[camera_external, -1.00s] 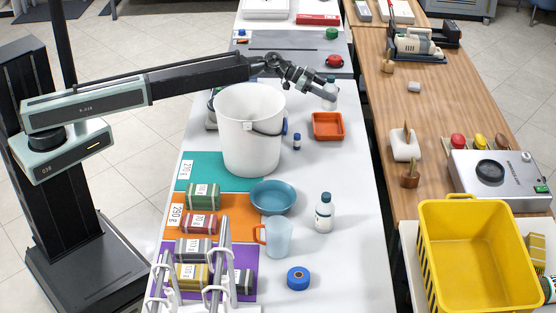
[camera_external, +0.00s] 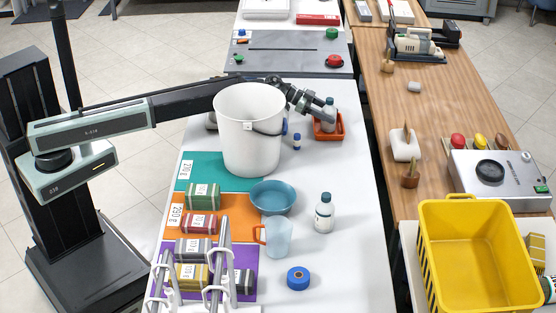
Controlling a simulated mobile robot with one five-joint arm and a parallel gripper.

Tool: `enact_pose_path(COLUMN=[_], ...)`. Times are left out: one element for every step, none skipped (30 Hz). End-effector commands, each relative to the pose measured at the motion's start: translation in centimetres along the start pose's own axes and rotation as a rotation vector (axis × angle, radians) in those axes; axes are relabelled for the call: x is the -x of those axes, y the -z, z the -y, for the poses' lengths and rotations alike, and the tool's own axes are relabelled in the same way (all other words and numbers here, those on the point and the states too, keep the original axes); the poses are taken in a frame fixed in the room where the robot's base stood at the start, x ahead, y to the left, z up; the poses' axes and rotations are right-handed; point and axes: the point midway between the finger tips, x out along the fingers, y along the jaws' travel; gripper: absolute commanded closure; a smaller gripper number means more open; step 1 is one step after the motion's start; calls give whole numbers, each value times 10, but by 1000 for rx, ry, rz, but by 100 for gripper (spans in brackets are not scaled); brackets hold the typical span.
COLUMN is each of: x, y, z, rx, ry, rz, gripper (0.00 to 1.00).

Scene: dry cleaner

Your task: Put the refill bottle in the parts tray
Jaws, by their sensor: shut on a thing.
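The parts tray (camera_external: 340,126) is a small orange-red open tray on the white table, right of the white bucket. My gripper (camera_external: 325,113) reaches in from behind the bucket and is shut on a pale grey-white bottle, which I take as the refill bottle (camera_external: 329,122). The bottle is upright and overlaps the inside of the tray in this view. I cannot tell whether its base touches the tray floor. The fingers partly hide the bottle. A second white bottle with a dark cap (camera_external: 324,212) stands nearer on the table.
The white bucket (camera_external: 245,140) stands below my arm, close to the tray. A small blue-capped bottle (camera_external: 297,141) is just left of the tray. A blue bowl (camera_external: 272,197), a jug (camera_external: 277,237) and blue tape (camera_external: 298,278) lie nearer.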

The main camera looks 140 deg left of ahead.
Motion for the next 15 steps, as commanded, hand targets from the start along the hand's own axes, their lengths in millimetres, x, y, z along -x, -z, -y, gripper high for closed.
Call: enact_pose_path(x=[-1,-1,-1,-1,-1,-1,-1,-1,-1,-1,-1,-1,0,0,0], y=[-2,-3,-2,-2,-2,-1,-1,-1,-1,-1,-1,-1,-1,0,1], z=[0,0,0,0,0,0,0,0,0,0,0,0,0,0,0], rx=[0,0,0,0,0,0,0,0,0,0,0,0,0,0,0], ry=[0,0,0,0,0,0,0,0,0,0,0,0,0,0,0], rz=[-1,0,0,0,0,0,0,0,0,0,0,0,0,0,0], gripper=[100,46,35,27,27,27,27,27,27,27,27,27,27,27,27])
